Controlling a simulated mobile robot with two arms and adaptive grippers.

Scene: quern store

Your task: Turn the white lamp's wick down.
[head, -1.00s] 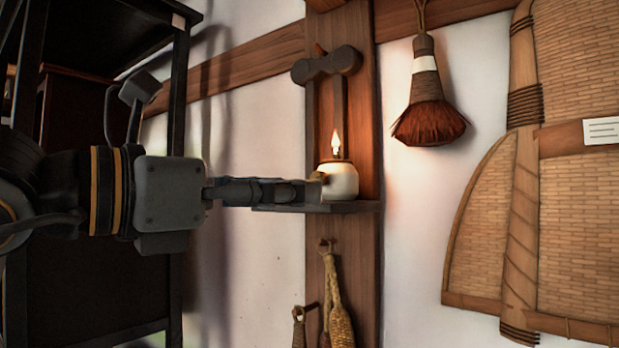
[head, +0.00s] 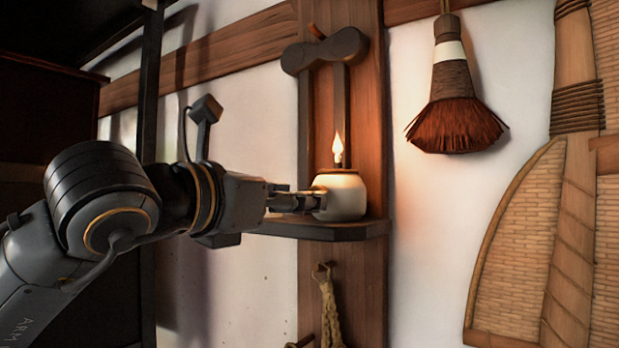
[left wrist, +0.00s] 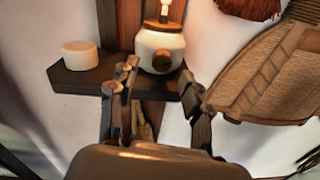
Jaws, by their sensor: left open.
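The white lamp (head: 343,197) is a squat round pot with a lit flame (head: 338,148), upright on a small dark shelf (head: 335,231) on a wooden post. In the left wrist view the lamp (left wrist: 150,45) shows a round brown knob (left wrist: 163,61) on its front. My left gripper (head: 312,200) reaches in from the left at the lamp's side. In the left wrist view its fingers (left wrist: 158,92) are spread, with the knob beyond and between them; contact cannot be told. In the head view the knob is hidden behind the gripper. My right gripper is not in view.
A small white cylinder (left wrist: 80,55) stands on the shelf, left of the lamp in the left wrist view. A brush (head: 455,110) and woven basketry (head: 520,240) hang to the right. A plaited cord (head: 328,305) hangs below the shelf.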

